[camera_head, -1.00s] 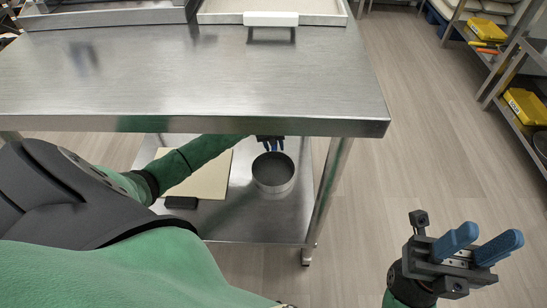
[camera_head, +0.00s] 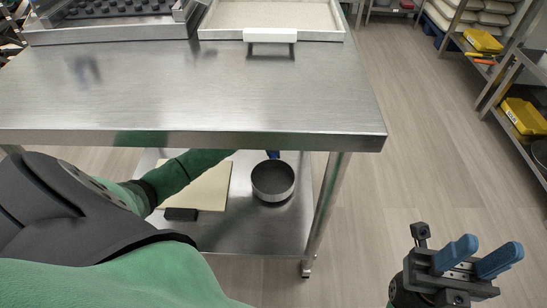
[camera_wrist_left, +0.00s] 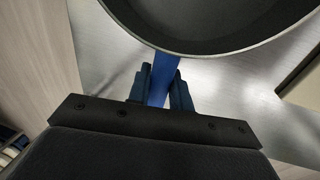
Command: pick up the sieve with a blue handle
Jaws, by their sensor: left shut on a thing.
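The sieve (camera_head: 273,181) is a round, dark grey pan with a blue handle (camera_head: 273,154), over the lower shelf under the table. In the left wrist view its rim (camera_wrist_left: 215,45) fills the top. My left gripper (camera_wrist_left: 160,88) is shut on the blue handle (camera_wrist_left: 162,75), with a finger on each side of it. In the head view the left gripper is hidden under the tabletop. I cannot tell whether the sieve touches the shelf. My right gripper (camera_head: 478,256) has blue fingers held apart, empty, over the floor at the lower right.
The steel tabletop (camera_head: 200,95) overhangs the lower shelf (camera_head: 260,228), and a table leg (camera_head: 325,210) stands right of the sieve. A cream board (camera_head: 205,190) and a black block (camera_head: 181,214) lie left of it. A white-handled tray (camera_head: 270,35) is on top.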

